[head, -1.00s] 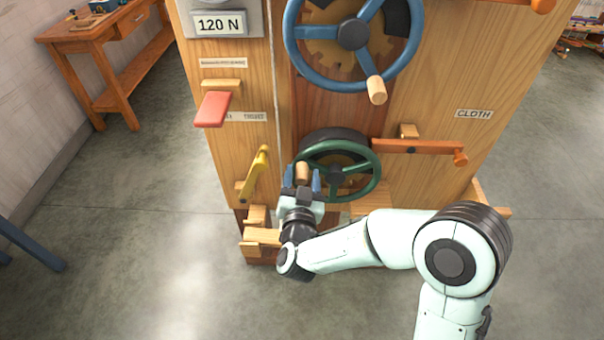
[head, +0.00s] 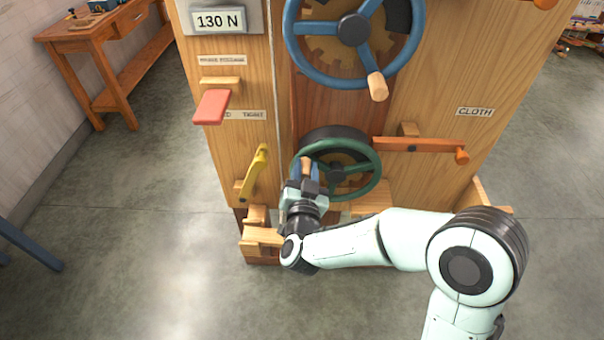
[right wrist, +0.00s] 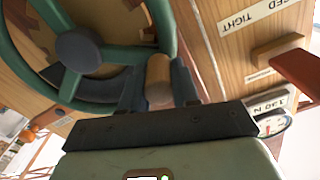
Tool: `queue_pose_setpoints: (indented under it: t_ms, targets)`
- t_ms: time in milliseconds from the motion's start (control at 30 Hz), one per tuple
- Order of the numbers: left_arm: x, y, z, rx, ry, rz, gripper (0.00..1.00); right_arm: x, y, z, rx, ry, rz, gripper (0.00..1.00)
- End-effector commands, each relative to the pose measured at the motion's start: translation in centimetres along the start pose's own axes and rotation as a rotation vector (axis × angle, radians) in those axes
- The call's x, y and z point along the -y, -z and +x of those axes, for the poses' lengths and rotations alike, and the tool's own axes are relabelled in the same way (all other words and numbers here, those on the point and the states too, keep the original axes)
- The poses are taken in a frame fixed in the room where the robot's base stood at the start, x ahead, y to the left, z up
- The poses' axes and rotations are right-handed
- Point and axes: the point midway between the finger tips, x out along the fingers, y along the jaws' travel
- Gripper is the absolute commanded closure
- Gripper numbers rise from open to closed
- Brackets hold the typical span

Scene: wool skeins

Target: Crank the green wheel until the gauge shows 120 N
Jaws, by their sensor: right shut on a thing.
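The green wheel (head: 376,173) is on the lower front of the wooden machine, and its rim and hub also show in the right wrist view (right wrist: 80,52). My right gripper (head: 306,172) is shut on the wheel's wooden crank handle (right wrist: 158,78), at the left of the wheel. The gauge display (head: 219,20) at the upper left of the machine reads 130 N. It also shows, tilted and partly cut off, in the right wrist view (right wrist: 268,104). My left gripper is not in view.
A blue wheel (head: 352,30) with a wooden handle is above the green one. A yellow lever (head: 253,175), a red lever (head: 212,107) and an orange lever (head: 425,146) stick out nearby. A wooden workbench (head: 85,40) stands far left.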

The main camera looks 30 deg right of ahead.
Motion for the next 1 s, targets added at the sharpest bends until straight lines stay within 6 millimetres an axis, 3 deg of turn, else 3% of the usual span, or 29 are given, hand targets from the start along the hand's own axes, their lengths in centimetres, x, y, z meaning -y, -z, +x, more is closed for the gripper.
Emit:
queue_pose_setpoints:
  t_ms: [200,233,300,667,867,1000]
  targets:
    - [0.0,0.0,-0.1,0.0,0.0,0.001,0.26,0.1,0.2,0.0,-0.006,0.001,0.004,1.0]
    - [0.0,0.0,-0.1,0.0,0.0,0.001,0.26,0.1,0.2,0.0,-0.006,0.001,0.004,0.6]
    - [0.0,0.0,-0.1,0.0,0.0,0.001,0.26,0.1,0.2,0.0,-0.006,0.001,0.003,0.44]
    - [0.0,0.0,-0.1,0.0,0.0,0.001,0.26,0.1,0.1,-0.5,-0.002,0.001,0.002,0.44]
    - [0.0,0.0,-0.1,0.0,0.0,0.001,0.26,0.1,0.1,-3.7,-0.001,0.004,0.002,0.44]
    - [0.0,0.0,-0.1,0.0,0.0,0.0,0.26,0.2,0.1,-7.2,-0.001,0.006,0.002,0.44]
